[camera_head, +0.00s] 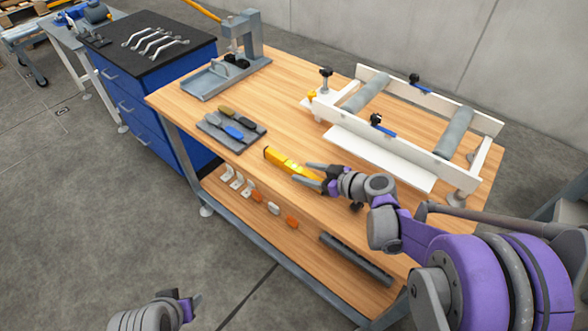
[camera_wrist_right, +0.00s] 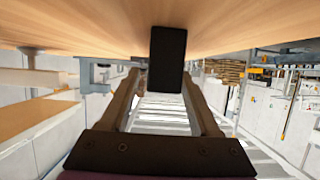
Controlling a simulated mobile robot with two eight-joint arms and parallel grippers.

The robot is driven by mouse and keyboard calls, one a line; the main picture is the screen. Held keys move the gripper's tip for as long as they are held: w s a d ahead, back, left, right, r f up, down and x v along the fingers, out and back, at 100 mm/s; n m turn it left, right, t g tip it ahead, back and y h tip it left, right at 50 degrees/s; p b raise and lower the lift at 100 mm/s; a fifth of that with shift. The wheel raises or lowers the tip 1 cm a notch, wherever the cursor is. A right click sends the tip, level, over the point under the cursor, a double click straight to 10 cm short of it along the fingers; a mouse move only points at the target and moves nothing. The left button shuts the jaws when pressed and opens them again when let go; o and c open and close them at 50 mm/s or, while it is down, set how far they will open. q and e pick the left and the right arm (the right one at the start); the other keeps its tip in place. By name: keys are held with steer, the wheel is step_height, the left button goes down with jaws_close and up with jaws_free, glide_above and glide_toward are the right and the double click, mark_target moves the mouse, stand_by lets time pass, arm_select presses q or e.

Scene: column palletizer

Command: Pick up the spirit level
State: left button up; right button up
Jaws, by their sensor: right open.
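The spirit level is a yellow bar (camera_head: 287,163) lying on the wooden workbench near its front edge. My right gripper (camera_head: 312,176) is at the bar's right end, open, with one finger on each side. In the right wrist view a dark block, which looks like the level's black end (camera_wrist_right: 168,58), sits between the two fingers (camera_wrist_right: 162,80). Gaps show beside it, so it does not look clamped. The bar's right end is partly hidden by the gripper in the head view. My left gripper (camera_head: 190,302) is low at the bottom left, away from the bench; its jaws are unclear.
A grey tray with a blue-handled tool (camera_head: 230,132) lies left of the level. A white roller frame (camera_head: 385,150) stands behind and right. A grey press (camera_head: 225,75) stands at the back left. The lower shelf (camera_head: 300,238) holds small parts and a dark bar (camera_head: 355,259).

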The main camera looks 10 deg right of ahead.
jaws_close()
steer(key=shift+r, duration=0.1)
stand_by(0.4)
